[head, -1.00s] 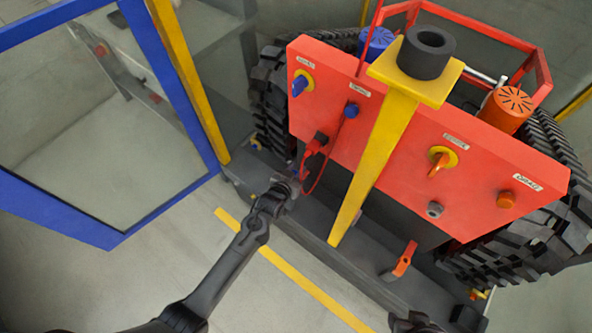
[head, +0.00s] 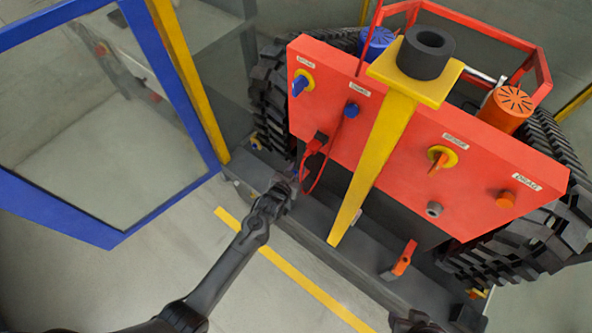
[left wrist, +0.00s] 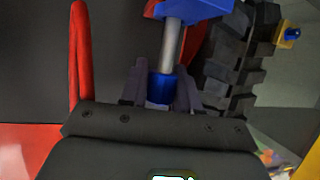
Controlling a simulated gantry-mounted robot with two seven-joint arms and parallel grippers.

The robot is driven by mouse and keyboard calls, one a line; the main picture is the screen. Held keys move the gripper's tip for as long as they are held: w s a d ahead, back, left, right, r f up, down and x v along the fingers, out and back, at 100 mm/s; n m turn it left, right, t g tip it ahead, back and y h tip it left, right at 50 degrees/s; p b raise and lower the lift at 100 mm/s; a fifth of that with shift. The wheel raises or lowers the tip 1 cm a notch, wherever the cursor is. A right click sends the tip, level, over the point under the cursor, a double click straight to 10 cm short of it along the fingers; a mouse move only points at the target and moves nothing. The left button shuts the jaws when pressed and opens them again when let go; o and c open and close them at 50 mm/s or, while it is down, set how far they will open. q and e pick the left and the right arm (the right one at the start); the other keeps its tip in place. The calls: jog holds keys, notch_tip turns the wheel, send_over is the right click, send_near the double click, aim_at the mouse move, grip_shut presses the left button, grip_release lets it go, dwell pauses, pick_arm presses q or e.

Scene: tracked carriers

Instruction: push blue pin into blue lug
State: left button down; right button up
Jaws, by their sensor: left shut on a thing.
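My left gripper (head: 293,181) is low in front of the red machine's panel, near its left end. In the left wrist view, its fingers (left wrist: 160,91) are shut on the blue end of the blue pin (left wrist: 159,87). The pin's grey metal shaft runs up the picture to a blue part (left wrist: 198,9), which looks like the blue lug. The shaft meets this part, but I cannot tell how deep it sits. In the head view, the gripper mostly hides the pin and lug. A dark part of my right arm shows at the bottom edge; its jaws are unclear.
The red panel (head: 400,150) carries knobs and a hanging red cable (head: 318,172). A yellow post (head: 372,170) stands right of my left gripper. An orange handle (head: 405,258) is at the lower right. A blue frame (head: 168,85) stands at left. Open floor lies in front.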

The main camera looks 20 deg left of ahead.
pick_arm(q)
jog(key=shift+f, duration=0.4)
jog(key=shift+f, duration=0.1)
dwell(0.8)
jog(key=shift+f+b, duration=0.8)
jog(key=shift+f, duration=0.4)
dwell(0.8)
jog(key=shift+p, duration=0.4)
jog(key=shift+f, duration=0.35)
dwell(0.6)
jog(key=c, duration=0.7)
grip_release()
jog(key=shift+c, duration=0.2)
